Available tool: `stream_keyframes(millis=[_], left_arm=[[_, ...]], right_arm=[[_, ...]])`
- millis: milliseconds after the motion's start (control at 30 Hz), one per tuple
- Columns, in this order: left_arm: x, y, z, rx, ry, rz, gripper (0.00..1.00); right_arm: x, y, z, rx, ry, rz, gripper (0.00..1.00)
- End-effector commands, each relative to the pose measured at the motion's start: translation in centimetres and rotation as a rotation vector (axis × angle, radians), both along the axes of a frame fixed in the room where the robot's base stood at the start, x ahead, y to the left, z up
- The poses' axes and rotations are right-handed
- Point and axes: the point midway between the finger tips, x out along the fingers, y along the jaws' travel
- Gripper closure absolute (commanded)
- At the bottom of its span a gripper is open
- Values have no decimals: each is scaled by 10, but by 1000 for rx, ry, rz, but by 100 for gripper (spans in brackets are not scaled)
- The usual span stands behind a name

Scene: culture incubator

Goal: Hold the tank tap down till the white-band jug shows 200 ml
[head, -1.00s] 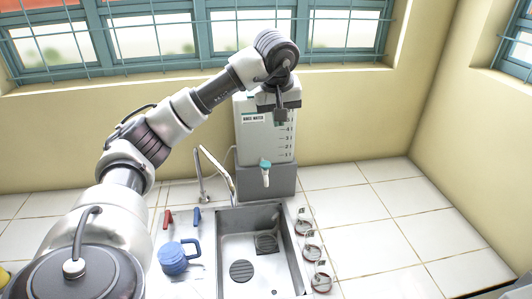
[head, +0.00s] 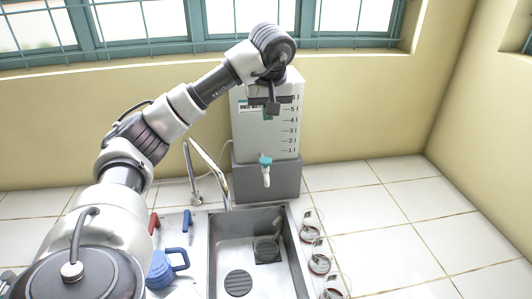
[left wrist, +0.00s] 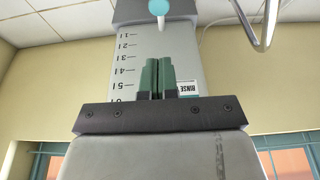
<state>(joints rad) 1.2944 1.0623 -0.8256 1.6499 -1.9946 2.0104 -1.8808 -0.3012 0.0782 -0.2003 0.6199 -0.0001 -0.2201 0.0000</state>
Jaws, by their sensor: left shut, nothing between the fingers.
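The pale rinse-water tank (head: 281,135) stands on a grey block behind the sink, with a printed scale on its front. Its tap (head: 265,170) has a teal top and a white spout above the sink; the teal top also shows in the left wrist view (left wrist: 159,7). My left gripper (head: 273,109) is shut and empty in front of the tank, above the tap and apart from it. Its green fingers (left wrist: 165,75) are together in the left wrist view. A clear vessel (head: 266,245) appears in the sink below the tap; I cannot make out a white band or its level. My right gripper is not seen.
The steel sink (head: 222,247) has a curved faucet (head: 205,165) at its back left. Several clear vessels with dark red bottoms (head: 319,262) line its right side. The tiled counter at right is clear.

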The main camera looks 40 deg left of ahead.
Motion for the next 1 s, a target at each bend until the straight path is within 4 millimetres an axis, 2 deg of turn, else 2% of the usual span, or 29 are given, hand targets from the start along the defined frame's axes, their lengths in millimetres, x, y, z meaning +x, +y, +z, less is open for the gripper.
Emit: stream_keyframes(millis=[167,267,700,1000], left_arm=[[0,1,-3,0,1,0,100],[2,3,-12,0,3,1,100],[17,23,-96,-1,5,1,100],[17,22,-132,0,2,-1,100]], right_arm=[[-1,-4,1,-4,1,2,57],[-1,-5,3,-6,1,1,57],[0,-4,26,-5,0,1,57],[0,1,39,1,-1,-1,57]])
